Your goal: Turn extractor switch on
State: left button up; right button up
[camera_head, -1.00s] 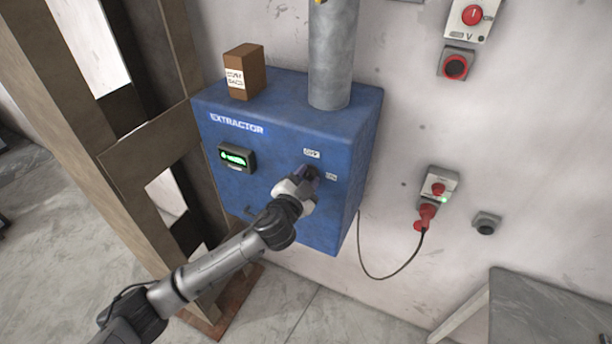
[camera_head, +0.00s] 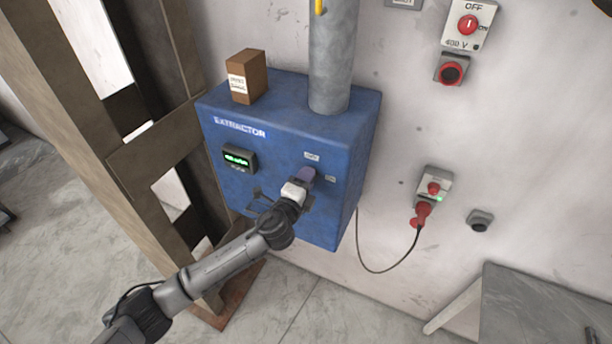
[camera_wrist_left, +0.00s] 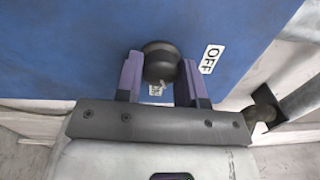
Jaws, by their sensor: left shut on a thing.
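The blue extractor box (camera_head: 280,200) hangs on the wall, with a white EXTRACTOR label and a small display with green characters (camera_head: 239,158). My left gripper (camera_head: 308,176) is at the right part of its front face. In the left wrist view the purple fingers of this gripper (camera_wrist_left: 160,78) are shut on the dark round extractor switch (camera_wrist_left: 161,62), one finger on each side. The OFF label (camera_wrist_left: 212,59) is beside the knob. Another label is partly hidden below the knob. In the head view the gripper hides the switch. My right gripper is not in view.
A brown carton (camera_head: 246,77) and a grey duct (camera_head: 333,60) stand on top of the box. A wooden frame (camera_head: 150,150) is at the left. Red-and-grey wall switches (camera_head: 467,25) and a red plug (camera_head: 422,214) with a hanging cable are at the right.

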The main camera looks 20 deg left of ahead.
pick_arm(q)
jog(key=m+p, duration=0.1)
jog(key=m, duration=0.3)
jog(key=shift+m+p, duration=0.3)
jog(key=shift+p, duration=0.1)
dwell(0.5)
jog(key=o, duration=0.9)
jog(key=shift+s+a+f+b, duration=0.15)
jog(key=shift+s+b, duration=0.3)
jog(key=shift+s, duration=1.85)
jog(key=shift+s+a+b, duration=0.3)
jog(key=shift+s+b, duration=0.2)
jog(key=shift+s, duration=1.8)
jog(key=shift+s+a+f+b, duration=0.15)
jog(key=shift+s+b, duration=0.3)
jog(key=shift+s, duration=1.85)
